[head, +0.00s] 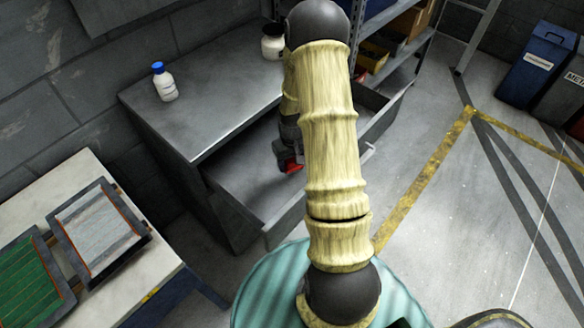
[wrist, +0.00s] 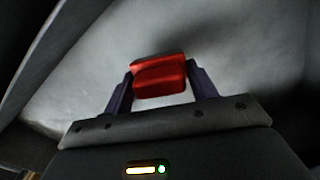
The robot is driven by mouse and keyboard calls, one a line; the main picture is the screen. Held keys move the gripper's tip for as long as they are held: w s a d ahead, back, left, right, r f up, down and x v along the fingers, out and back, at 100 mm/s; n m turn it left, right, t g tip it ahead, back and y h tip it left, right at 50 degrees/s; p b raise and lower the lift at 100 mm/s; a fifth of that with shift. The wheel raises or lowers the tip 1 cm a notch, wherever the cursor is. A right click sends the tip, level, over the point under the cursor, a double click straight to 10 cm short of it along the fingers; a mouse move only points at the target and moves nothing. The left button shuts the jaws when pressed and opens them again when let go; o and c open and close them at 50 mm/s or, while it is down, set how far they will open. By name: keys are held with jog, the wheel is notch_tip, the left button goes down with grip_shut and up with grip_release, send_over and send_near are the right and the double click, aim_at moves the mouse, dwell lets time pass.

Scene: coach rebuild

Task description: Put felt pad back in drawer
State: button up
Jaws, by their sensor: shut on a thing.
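The red felt pad (wrist: 159,77) is held between the two dark fingers of my gripper (wrist: 160,88) in the wrist view. In the head view only a small part of the red pad (head: 291,168) shows at the tip of my gripper (head: 286,158), partly hidden by my arm. The grey drawer (head: 247,178) stands pulled out from the dark cabinet. My gripper is over the drawer's open interior. The wrist view shows a pale grey surface behind the pad; I cannot tell whether the pad touches it. My arm hides the middle of the drawer.
A white bottle with a blue cap (head: 164,82) and a white jar (head: 273,42) stand on the cabinet top (head: 205,112). A pale table (head: 105,285) with two framed panels is at lower left. Shelving (head: 390,45) is behind right.

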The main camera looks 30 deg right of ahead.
aim_at(292, 169)
jog(key=shift+f, duration=1.9)
jog(key=shift+f, duration=0.15)
jog(key=o, duration=0.9)
jog(key=shift+o, duration=0.2)
notch_tip(292, 169, up, 12)
jog(key=shift+f, duration=0.25)
jog(key=shift+r, duration=0.45)
